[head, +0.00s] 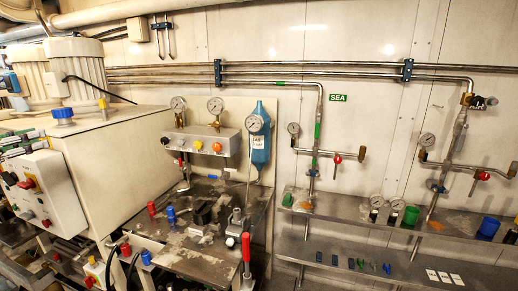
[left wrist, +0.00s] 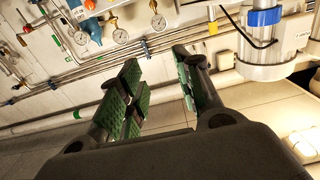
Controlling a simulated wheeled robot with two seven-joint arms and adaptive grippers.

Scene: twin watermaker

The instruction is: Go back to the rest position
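My left gripper (left wrist: 157,70) shows in the left wrist view, with its two green-padded fingers spread apart. It is open and nothing is between the fingers. Beyond the fingers that view shows the wall with pipes and gauges and a white motor housing (left wrist: 262,40), tilted by the camera's pose. The fingers touch nothing that I can see. I cannot make out either gripper in the head view. My right gripper is in neither view.
A steel workbench (head: 205,262) with valves and a red-handled lever (head: 246,252) stands in front. A white cabinet (head: 120,160) with a control box (head: 45,190) is at left. Two shelves (head: 340,212) with cups and small parts run along the right wall, under pipes and gauges.

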